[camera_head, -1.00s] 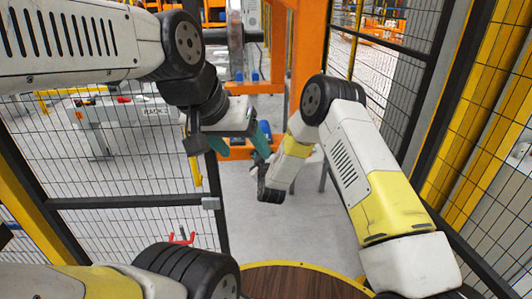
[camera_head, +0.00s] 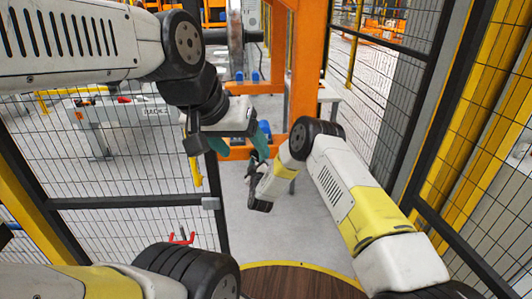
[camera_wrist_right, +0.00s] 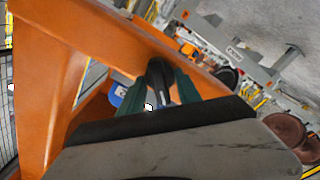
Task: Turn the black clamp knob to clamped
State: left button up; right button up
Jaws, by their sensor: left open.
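In the right wrist view, a black rounded part (camera_wrist_right: 159,76), which looks like the clamp knob, stands against the orange gantry beam (camera_wrist_right: 95,42). The two teal fingers of my right gripper (camera_wrist_right: 163,82) lie on either side of it; whether they touch it is not clear. In the head view, my right wrist (camera_head: 262,190) hangs at mid-picture, its fingers not clearly visible, and I cannot make out the knob there. My left gripper (camera_head: 238,147) is open and empty at upper middle, its teal fingers wide apart, close to my right wrist in the picture.
An orange gantry post (camera_head: 306,60) rises behind the grippers. Mesh fence panels (camera_head: 130,235) stand left and right, with yellow posts (camera_head: 480,130) at the right. A round brown wooden top (camera_head: 295,283) lies at the bottom. The grey floor between is clear.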

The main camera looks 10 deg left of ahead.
grip_shut()
jog(key=shift+m, duration=0.4)
jog(key=m, duration=0.3)
jog(key=shift+m, duration=0.4)
jog(key=m, duration=1.3)
jog(key=shift+m, duration=0.3)
